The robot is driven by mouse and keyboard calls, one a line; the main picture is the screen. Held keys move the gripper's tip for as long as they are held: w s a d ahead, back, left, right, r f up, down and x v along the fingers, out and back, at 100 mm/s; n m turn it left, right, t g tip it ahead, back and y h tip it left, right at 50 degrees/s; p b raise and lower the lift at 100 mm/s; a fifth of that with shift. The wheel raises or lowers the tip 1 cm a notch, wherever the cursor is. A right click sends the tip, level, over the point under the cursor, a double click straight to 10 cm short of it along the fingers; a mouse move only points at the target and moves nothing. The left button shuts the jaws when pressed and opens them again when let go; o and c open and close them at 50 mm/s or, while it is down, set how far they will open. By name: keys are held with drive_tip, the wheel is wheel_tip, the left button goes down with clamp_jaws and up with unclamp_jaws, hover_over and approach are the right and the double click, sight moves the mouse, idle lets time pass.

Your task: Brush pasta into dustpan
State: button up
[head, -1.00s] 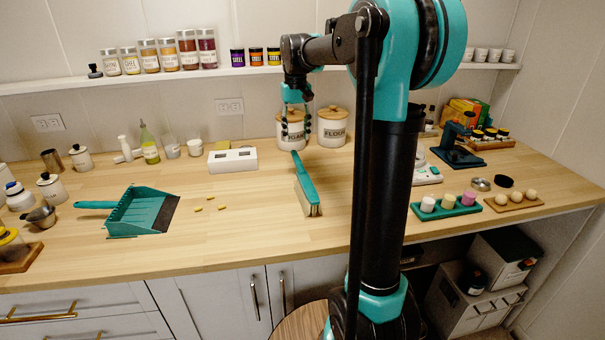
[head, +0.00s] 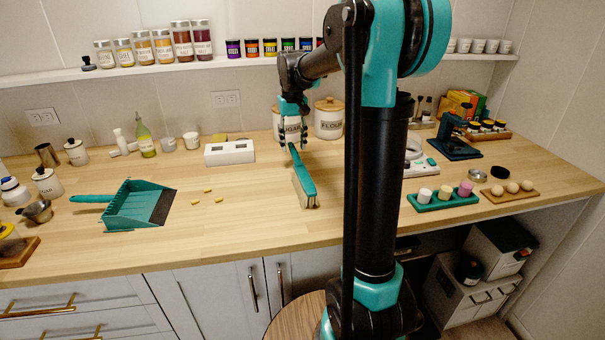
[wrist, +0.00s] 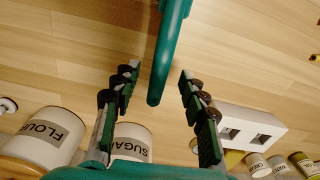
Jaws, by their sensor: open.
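A teal brush (head: 304,184) with pale bristles lies on the wooden counter. Its handle (wrist: 169,55) reaches between the open fingers of my gripper (wrist: 155,85) in the wrist view. In the head view my gripper (head: 292,143) is at the handle's far end, fingers pointing down; the fingers are apart and not closed on the handle. A teal dustpan (head: 135,207) lies to the left, its handle to the left and its dark lip to the right. Several yellow pasta pieces (head: 208,191) lie on the counter between dustpan and brush.
Sugar (wrist: 132,142) and flour (head: 328,120) canisters stand close behind my gripper. A white block with two square openings (head: 229,153) stands left of it. A teal tray of colored cylinders (head: 441,199) is at right. The counter around the pasta is clear.

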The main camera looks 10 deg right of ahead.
drive_tip(key=shift+f, duration=1.2)
clamp_jaws()
wheel_tip(320, 180, up, 12)
idle(0.4)
drive_tip(key=shift+f, duration=0.1)
